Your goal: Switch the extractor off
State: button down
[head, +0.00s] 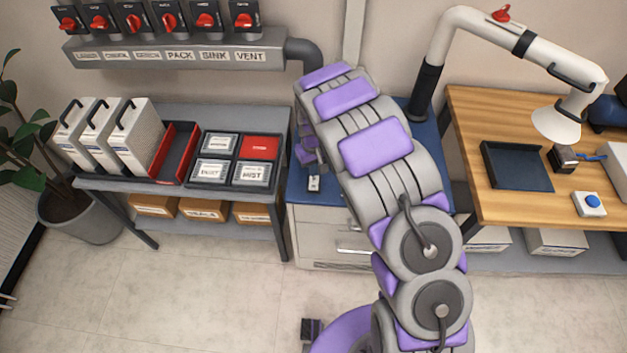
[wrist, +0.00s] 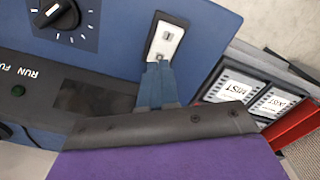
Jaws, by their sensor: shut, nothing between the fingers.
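The blue-topped cabinet (head: 305,196), from which a white extraction arm (head: 470,22) rises, looks like the extractor. The switch also shows in the head view (head: 314,184). My gripper (wrist: 158,68) is shut and empty, its fingertips over the lower end of the switch plate. I cannot tell whether they touch it. My arm hides much of the cabinet top in the head view.
A grey shelf (head: 185,196) on the left holds white cases (head: 135,135) and labelled boxes (head: 212,173). Several red-knobbed switches (head: 205,20) line the wall above. A wooden bench (head: 470,140) on the right holds a dark tray (head: 517,166) and a blue-button box (head: 590,203).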

notch_tip(320, 180, up, 5)
jog(key=shift+f+p, duration=0.1)
jog(key=shift+p, duration=0.7)
jog(key=s+d+r+m, duration=0.4)
jog(key=s+d+r, duration=0.9)
jog(key=s+r, duration=0.3)
jog(key=s+d+r+g, duration=0.1)
jog(key=s+r, duration=0.2)
jog(key=s, duration=0.9)
jog(key=s+d+r+m, duration=0.1)
jog(key=s+d+r, duration=0.1)
jog(key=s, duration=1)
jog(key=shift+d+r+m+g, duration=0.2)
jog(key=shift+r+m+g, duration=0.15)
jog(key=shift+r, duration=0.35)
